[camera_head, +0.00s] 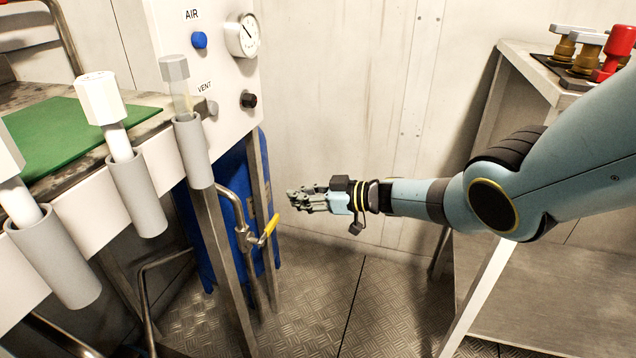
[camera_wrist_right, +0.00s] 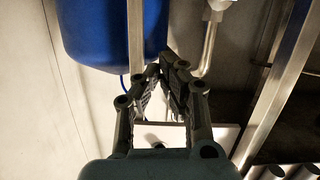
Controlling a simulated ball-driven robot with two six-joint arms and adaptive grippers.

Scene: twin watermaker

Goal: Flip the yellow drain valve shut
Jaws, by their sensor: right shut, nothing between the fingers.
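The yellow drain valve handle (camera_head: 271,226) sits on a metal pipe (camera_head: 240,215) low beside the bench leg, in the head view. The handle slants up to the right from the valve body. My right gripper (camera_head: 292,199) is shut and empty, a little right of and above the handle, apart from it in the picture. In the right wrist view the gripper's fingers (camera_wrist_right: 165,72) are together, with a pipe (camera_wrist_right: 209,45) to their right. The yellow handle does not show clearly there. My left gripper is not in view.
A blue tank (camera_head: 225,185) stands behind the pipe and metal posts. A white panel (camera_head: 225,85) with a gauge and knobs is above. Holders with white-capped tubes (camera_head: 135,190) line the bench at left. A side table (camera_head: 525,60) with valves stands at right.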

